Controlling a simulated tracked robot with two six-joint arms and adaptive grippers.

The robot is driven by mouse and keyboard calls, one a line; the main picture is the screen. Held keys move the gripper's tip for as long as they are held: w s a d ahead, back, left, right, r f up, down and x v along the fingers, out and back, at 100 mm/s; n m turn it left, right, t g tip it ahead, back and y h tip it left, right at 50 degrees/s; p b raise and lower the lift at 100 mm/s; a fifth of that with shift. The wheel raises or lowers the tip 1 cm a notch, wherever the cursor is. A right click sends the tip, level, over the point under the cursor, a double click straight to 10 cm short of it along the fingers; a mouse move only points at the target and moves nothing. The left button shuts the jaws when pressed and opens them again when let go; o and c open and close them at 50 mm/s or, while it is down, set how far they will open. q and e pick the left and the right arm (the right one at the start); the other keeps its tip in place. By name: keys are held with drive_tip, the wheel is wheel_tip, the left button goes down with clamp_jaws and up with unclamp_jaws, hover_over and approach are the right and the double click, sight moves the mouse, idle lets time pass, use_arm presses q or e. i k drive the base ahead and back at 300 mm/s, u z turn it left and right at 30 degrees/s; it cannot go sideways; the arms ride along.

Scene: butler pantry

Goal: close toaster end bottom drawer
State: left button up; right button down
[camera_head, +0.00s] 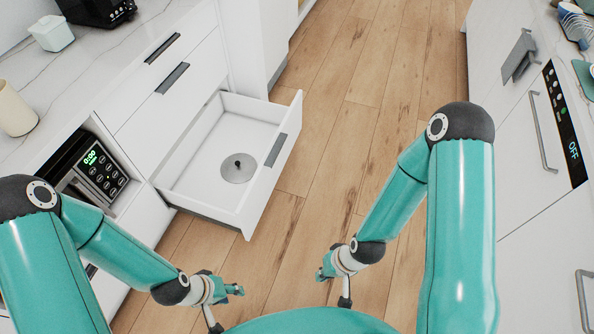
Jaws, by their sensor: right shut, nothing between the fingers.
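The open bottom drawer (210,193) is white and pulled well out from the left-hand cabinet. Its front carries a dark bar handle (276,150). A round grey lid-like disc with a dark knob (238,168) lies inside it. A black appliance, possibly the toaster (95,10), stands on the counter at the top left, partly cut off. My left gripper (236,291) is below the drawer in the picture, apart from it; its finger opening is too small to judge. My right gripper (323,275) is shut and empty, over the floor to the right of the drawer.
Two closed drawers (175,85) sit above the open one. A microwave (95,172) is built in to the left. The wood floor (345,125) is clear between the cabinets.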

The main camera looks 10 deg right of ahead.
sight(191, 181)
drive_tip(key=u, duration=0.2)
drive_tip(key=i, duration=0.85)
drive_tip(key=z, duration=0.1)
